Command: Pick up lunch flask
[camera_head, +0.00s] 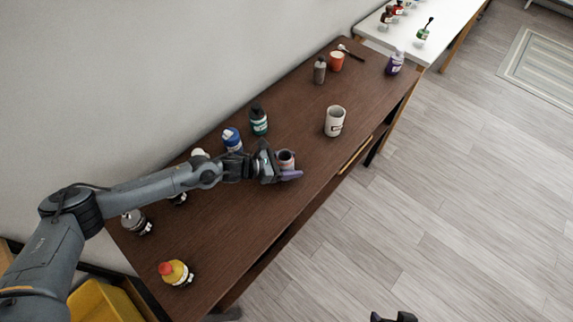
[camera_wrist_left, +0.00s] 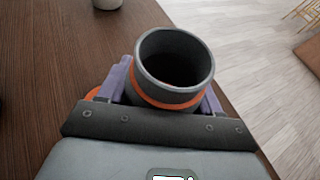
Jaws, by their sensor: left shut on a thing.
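The lunch flask (camera_head: 286,157) is a dark grey, open-topped cylinder at the end of my left arm, over the brown table's near half. In the left wrist view the flask (camera_wrist_left: 176,66) shows its round open mouth and an orange band below the rim. My left gripper (camera_head: 288,169) is shut on it, with one purple finger on each side of the body. The lower part of the flask is hidden by the gripper, and I cannot tell whether its base touches the table. A dark part, apparently my right gripper (camera_head: 393,317), just shows at the bottom edge, away from the table.
A white mug-like container (camera_head: 334,121) stands right of the flask. A green-labelled bottle (camera_head: 259,120) and a blue-topped jar (camera_head: 232,139) stand close behind my gripper. The table (camera_head: 240,226) is clear in front of my arm.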

